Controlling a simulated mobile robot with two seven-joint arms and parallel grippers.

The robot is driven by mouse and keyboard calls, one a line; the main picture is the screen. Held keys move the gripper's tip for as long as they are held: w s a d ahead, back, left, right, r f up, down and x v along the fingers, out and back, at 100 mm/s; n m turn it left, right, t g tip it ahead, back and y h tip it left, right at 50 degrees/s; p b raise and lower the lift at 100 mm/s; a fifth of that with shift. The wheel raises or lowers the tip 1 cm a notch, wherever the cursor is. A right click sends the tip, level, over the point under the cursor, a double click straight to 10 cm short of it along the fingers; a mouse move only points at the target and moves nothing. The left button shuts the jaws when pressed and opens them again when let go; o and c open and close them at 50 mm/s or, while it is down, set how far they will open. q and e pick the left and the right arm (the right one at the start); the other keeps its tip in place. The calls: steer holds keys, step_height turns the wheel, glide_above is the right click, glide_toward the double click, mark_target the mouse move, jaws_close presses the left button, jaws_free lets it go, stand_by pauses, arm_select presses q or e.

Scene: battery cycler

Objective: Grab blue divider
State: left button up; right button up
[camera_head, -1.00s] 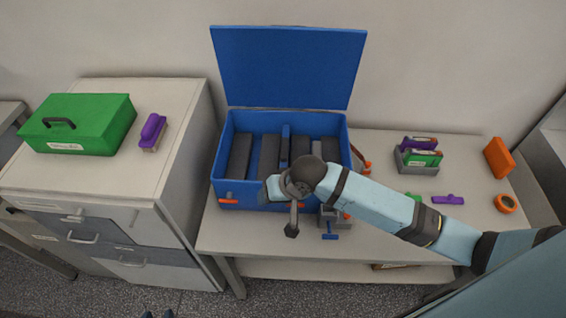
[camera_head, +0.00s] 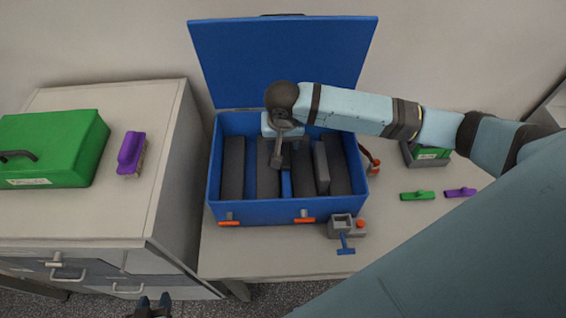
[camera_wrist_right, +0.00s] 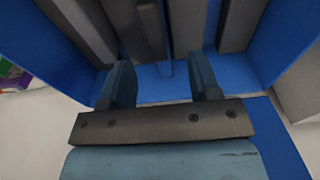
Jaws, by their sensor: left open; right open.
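The blue divider (camera_head: 286,184) stands between grey slabs in the open blue case (camera_head: 262,212); its far part is hidden by my right arm. My left gripper (camera_head: 152,306) is open at the bottom edge, far from the case.
Several grey slabs (camera_head: 233,168) fill the case, and its lid (camera_head: 240,65) stands up behind. A grey device with a blue handle (camera_head: 344,230) is at the front right. A green box (camera_head: 60,150) and purple brush (camera_head: 130,152) lie on the left cabinet.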

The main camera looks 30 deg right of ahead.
mark_target(283, 154)
steer(key=f, duration=0.5)
steer(key=shift+w+d, duration=0.15)
steer(key=shift+w, duration=0.15)
steer(key=shift+w+d+f+p, duration=0.1)
steer(key=shift+d+f+p, duration=0.1)
steer(key=shift+f, duration=0.7)
steer(key=shift+s+d+f+p, duration=0.1)
steer(key=shift+f+p, duration=0.1)
steer(key=shift+f, duration=0.65)
steer(key=shift+w+d+f+p, duration=0.1)
steer(key=shift+d+f+p, duration=0.1)
steer(key=shift+f, duration=0.7)
steer(key=shift+r, duration=0.1)
jaws_close()
